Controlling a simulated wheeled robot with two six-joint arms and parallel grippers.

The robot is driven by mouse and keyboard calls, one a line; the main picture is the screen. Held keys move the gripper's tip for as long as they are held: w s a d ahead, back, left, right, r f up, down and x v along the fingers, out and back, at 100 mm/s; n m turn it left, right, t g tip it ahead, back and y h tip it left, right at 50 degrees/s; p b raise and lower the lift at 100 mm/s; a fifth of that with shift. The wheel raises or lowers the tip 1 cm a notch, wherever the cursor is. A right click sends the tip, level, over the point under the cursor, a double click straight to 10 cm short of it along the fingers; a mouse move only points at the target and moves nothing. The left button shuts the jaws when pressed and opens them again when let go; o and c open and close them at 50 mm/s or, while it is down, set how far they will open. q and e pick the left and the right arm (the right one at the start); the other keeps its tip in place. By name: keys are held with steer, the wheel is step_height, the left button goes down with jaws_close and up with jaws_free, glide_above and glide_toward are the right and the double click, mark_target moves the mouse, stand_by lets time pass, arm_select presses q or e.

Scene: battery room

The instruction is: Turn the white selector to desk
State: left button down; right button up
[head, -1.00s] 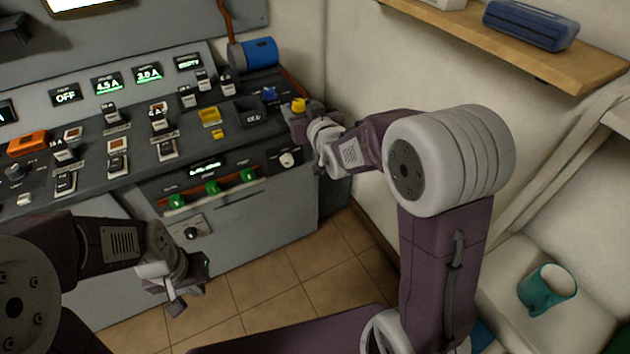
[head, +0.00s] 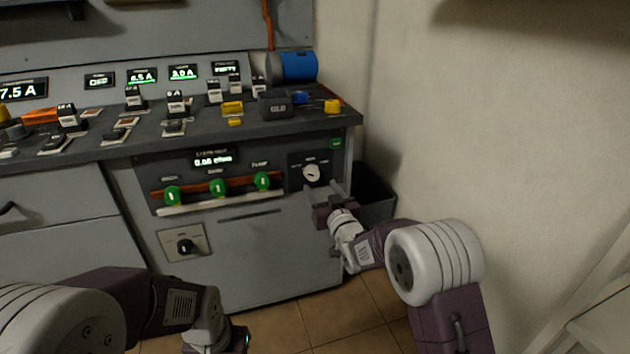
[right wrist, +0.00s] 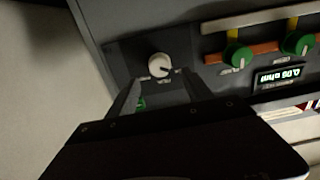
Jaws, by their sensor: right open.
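The white selector (head: 311,172) is a round knob on a black panel at the right end of the cabinet front. It also shows in the right wrist view (right wrist: 159,65), just beyond the fingertips. Its small labels are too blurred to read. My right gripper (head: 329,197) is open and empty, just below and in front of the selector, not visibly touching it. In the right wrist view its two fingers (right wrist: 152,92) point toward the knob. My left gripper (head: 222,340) hangs low at the bottom of the head view; its fingertips are unclear.
Several green knobs (head: 218,187) sit on a reddish bar left of the selector, below a small display (head: 213,160). A black knob (head: 185,246) is on a lower plate. A dark bin (head: 374,192) stands at the cabinet's right, near the wall. The desktop above holds several switches.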

mark_target(314, 176)
steer(key=b+x, duration=0.2)
steer(key=x, duration=0.4)
steer(key=shift+w+f+b, duration=0.1)
steer(key=shift+f+b, duration=0.05)
steer(key=shift+b, duration=0.2)
steer(key=shift+w+a, duration=0.15)
steer(key=shift+w, duration=0.35)
jaws_close()
